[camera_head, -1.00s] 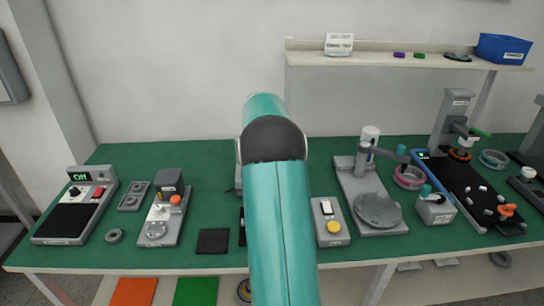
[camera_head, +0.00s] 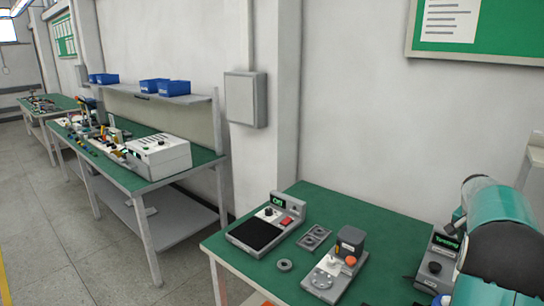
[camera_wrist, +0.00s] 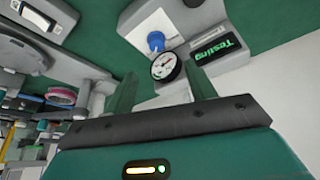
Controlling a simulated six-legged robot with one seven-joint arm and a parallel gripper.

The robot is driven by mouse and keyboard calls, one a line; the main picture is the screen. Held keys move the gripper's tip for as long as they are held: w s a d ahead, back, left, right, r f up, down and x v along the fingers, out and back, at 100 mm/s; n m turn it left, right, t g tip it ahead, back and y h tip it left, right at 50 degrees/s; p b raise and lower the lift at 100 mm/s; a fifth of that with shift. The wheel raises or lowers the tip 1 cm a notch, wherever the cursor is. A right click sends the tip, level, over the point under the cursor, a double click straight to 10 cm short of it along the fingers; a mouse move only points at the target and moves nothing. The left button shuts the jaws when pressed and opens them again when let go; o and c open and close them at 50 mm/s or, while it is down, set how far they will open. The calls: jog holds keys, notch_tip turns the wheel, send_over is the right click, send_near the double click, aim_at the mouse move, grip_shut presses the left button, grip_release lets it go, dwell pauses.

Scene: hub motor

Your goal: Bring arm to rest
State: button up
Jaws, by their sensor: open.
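My arm (camera_head: 500,225), teal with a dark joint, stands at the right edge of the head view, over the right part of the near green bench (camera_head: 370,208). My gripper (camera_wrist: 160,92) shows in the wrist view with its two teal fingers apart and nothing between them. Beyond the fingertips is a grey testing device (camera_wrist: 190,45) with a dial gauge, a blue knob and a lit "Testing" display. In the head view this device (camera_head: 436,262) stands just left of my arm. My gripper is hidden in the head view.
The near bench also holds a scale-like unit (camera_head: 268,222) with a black plate, a small grey tray (camera_head: 314,238), a grey ring (camera_head: 284,265) and a fixture (camera_head: 335,268) with an orange knob. Further left are another bench (camera_head: 205,158) with a white box and open floor (camera_head: 75,235).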

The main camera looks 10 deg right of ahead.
jog(key=s+a+r+n+t+y, duration=0.1)
jog(key=a+r+n, duration=0.35)
jog(key=a, duration=1.05)
jog(key=s+a+r+n+t, duration=0.2)
jog(key=a+r, duration=0.5)
jog(key=a, duration=0.8)
jog(key=s+a+f+n+y, duration=0.1)
jog(key=s+a+n, duration=0.3)
jog(key=s+a, duration=0.5)
jog(key=s+a+f+n+t+y, duration=0.1)
jog(key=s+a+f+n, duration=0.3)
jog(key=s+a, duration=0.5)
jog(key=a+y, duration=0.1)
jog(key=a, duration=0.2)
jog(key=shift+s+f, duration=0.1)
